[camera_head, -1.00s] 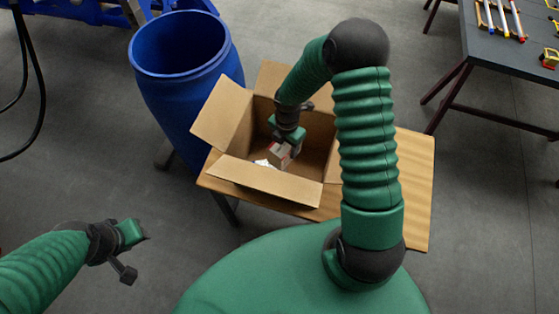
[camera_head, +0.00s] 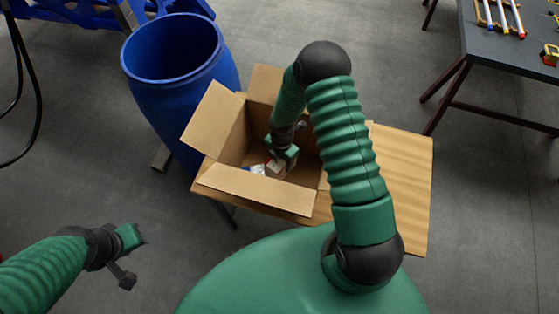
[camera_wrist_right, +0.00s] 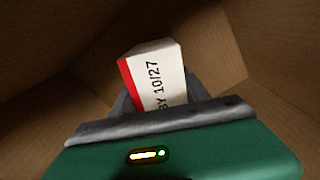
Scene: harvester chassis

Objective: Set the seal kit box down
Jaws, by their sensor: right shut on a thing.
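The seal kit box (camera_head: 274,169) is a small white and red carton. It is low inside the open cardboard box. My right gripper (camera_head: 282,158) reaches down into the cardboard box (camera_head: 256,190) and is shut on it. In the right wrist view the seal kit box (camera_wrist_right: 157,77) sticks out past the gripper, tilted, showing dark print and a red side. Whether its underside touches the cardboard floor is hidden. My left gripper (camera_head: 138,240) hangs apart at lower left, over the floor; its fingers are too small to read.
A small whitish item (camera_head: 257,169) lies in the cardboard box beside the seal kit box. The cardboard box's flaps stand open on a brown tabletop (camera_head: 402,190), bare at right. A blue barrel (camera_head: 185,95) stands at left. A dark table (camera_head: 500,55) holds tools at upper right.

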